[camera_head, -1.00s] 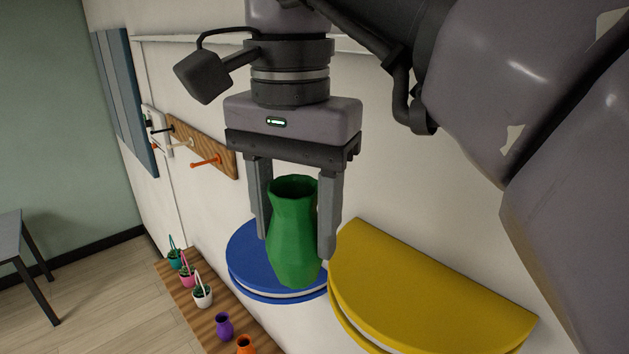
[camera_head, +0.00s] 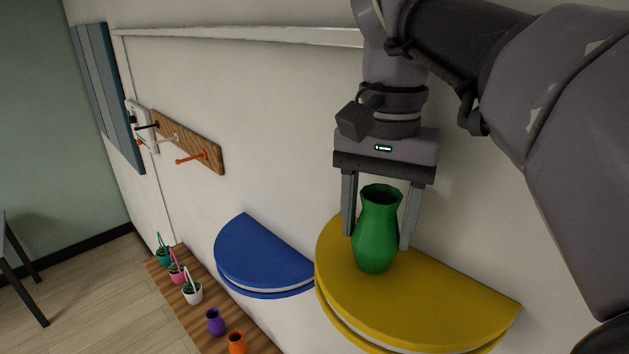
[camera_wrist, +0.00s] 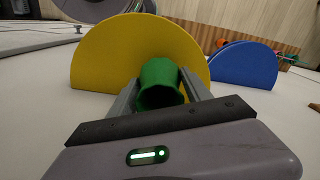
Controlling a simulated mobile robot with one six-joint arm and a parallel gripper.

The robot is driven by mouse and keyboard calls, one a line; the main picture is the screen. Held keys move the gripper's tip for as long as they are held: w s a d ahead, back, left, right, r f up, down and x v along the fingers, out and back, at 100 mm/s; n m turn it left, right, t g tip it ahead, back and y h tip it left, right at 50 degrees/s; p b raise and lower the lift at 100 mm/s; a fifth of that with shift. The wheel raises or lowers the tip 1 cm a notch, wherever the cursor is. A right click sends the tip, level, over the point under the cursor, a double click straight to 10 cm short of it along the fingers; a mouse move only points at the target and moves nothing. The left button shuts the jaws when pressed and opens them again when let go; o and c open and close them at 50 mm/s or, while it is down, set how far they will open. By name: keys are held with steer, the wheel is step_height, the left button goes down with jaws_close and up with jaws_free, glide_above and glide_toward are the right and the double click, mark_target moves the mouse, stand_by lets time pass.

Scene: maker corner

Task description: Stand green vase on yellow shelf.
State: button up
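The green vase (camera_head: 376,240) is upright between the two fingers of my gripper (camera_head: 379,232). In the wrist view the vase's mouth (camera_wrist: 160,85) shows between the fingers (camera_wrist: 160,92), with the half-round yellow shelf (camera_wrist: 110,55) beyond. The vase's lower part is hidden there.
A bare blue half-round shelf (camera_head: 262,255) is left of the yellow one. A wooden surface (camera_head: 200,305) below holds small potted plants, a purple vase (camera_head: 215,322) and an orange vase (camera_head: 238,343). A peg rail (camera_head: 190,142) is on the wall. The yellow shelf's right side is clear.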

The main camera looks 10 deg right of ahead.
steer(key=shift+o, duration=1.3)
steer(key=shift+s, duration=0.25)
steer(key=shift+w+r, duration=0.15)
steer(key=shift+r, duration=0.1)
step_height(320, 180, up, 7)
steer(key=shift+r, duration=0.15)
